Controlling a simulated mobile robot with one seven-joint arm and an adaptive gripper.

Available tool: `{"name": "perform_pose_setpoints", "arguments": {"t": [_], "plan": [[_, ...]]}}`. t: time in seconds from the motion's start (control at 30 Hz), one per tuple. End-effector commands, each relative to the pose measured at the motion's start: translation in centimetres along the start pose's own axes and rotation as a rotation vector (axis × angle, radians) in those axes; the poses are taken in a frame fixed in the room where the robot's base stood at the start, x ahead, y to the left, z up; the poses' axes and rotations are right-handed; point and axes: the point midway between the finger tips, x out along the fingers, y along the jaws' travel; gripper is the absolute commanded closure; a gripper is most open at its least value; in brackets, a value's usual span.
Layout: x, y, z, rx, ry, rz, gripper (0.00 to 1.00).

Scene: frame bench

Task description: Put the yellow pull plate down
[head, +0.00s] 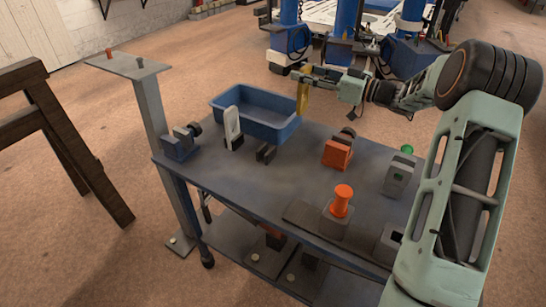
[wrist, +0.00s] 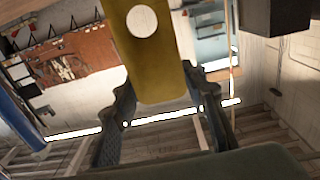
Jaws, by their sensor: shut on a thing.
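My gripper (head: 306,76) is shut on the yellow pull plate (head: 302,98) and holds it in the air by the far right corner of the blue bin. The plate hangs down from the fingertips in the head view. In the wrist view the yellow plate (wrist: 151,55) fills the upper middle, with a round pale hole in it. Both dark fingers of my gripper (wrist: 165,95) flank its near end.
The blue bin (head: 256,128) stands at the back of the grey bench (head: 285,165). A white upright plate (head: 233,127), a blue fixture (head: 181,143), an orange block (head: 338,151), an orange knob (head: 342,200) and a grey block with a green knob (head: 398,177) stand around it.

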Motion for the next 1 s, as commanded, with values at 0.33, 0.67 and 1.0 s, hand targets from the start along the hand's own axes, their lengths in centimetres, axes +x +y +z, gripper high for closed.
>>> {"name": "perform_pose_setpoints", "arguments": {"t": [0.33, 0.67, 1.0], "plan": [[1.4, -3.2, 2.2, 0.004, 0.003, -0.014, 1.0], [4.7, -9.2, 6.6, 0.005, 0.002, -0.012, 1.0], [5.9, -11.2, 9.4, 0.003, 0.002, -0.011, 1.0]]}}
